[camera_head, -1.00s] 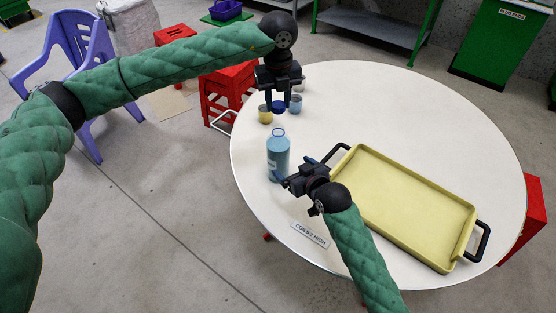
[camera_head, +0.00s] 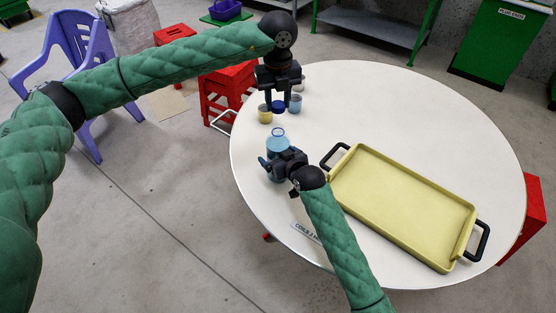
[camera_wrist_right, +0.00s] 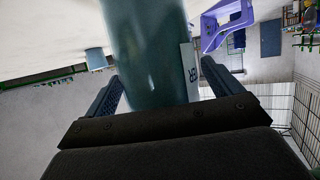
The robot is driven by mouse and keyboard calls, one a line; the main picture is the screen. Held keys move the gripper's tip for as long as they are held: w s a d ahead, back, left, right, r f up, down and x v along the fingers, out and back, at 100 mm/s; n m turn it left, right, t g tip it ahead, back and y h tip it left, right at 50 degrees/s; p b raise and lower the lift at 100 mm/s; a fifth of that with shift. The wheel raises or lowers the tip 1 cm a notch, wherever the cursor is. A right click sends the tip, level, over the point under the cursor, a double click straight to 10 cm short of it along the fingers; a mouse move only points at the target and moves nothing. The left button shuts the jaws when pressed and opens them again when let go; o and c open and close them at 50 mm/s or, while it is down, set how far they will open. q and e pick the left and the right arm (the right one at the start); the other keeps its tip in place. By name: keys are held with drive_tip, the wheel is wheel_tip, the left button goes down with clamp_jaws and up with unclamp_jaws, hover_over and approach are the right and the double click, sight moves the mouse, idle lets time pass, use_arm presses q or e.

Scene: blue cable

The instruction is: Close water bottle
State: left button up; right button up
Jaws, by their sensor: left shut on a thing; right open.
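A translucent blue water bottle (camera_head: 278,144) stands upright near the left edge of the round table, its mouth uncapped. A dark blue cap (camera_head: 278,107) is in my left gripper (camera_head: 278,98), which is shut on it above and beyond the bottle in the head view. My right gripper (camera_head: 273,163) is open at the bottle's side and partly hides its lower body. In the right wrist view the bottle (camera_wrist_right: 150,50) rises between the two spread fingers, with a small label on its side.
A yellow tray (camera_head: 400,205) with black handles lies on the white table (camera_head: 420,110) at the right. Small cups, one yellow (camera_head: 265,115) and one blue (camera_head: 296,104), stand near the left gripper. A label plate (camera_head: 305,233) lies near the front edge.

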drive_tip(key=shift+c, duration=0.4)
drive_tip(key=c, duration=1.4)
use_arm(q)
drive_tip(key=shift+f, duration=2.45)
drive_tip(key=shift+f, duration=0.2)
drive_tip(key=shift+f, duration=0.7)
drive_tip(key=shift+f, duration=0.6)
